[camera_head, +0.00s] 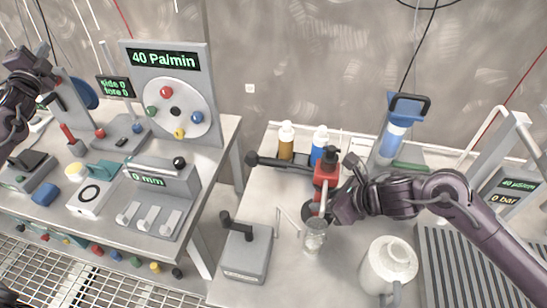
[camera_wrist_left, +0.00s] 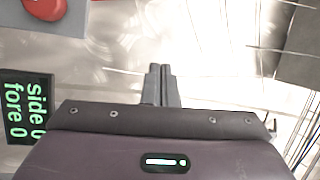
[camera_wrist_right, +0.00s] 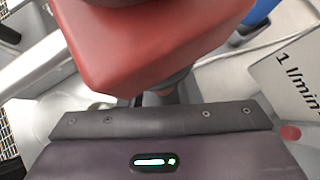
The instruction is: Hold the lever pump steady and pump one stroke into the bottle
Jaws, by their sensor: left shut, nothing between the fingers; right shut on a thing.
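The lever pump (camera_head: 327,172) has a red body with a black head, and stands on the right-hand table; a black lever (camera_head: 285,163) with a thick end reaches left from it. My right gripper (camera_head: 338,208) is shut on the pump's lower part. The pump's red body (camera_wrist_right: 150,45) fills the top of the right wrist view and hides most of the fingers. A small clear bottle (camera_head: 314,237) stands in front of the pump, just left of my right gripper. My left gripper (camera_wrist_left: 160,72) is shut and empty, far left of the pump, above the left table.
White-capped amber (camera_head: 286,146) and blue (camera_head: 320,142) bottles stand behind the lever. A grey box with a black handle (camera_head: 245,252) stands front left, a white jug (camera_head: 388,268) front right. A gap separates this table from the left bench (camera_head: 215,150) with its dial panel.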

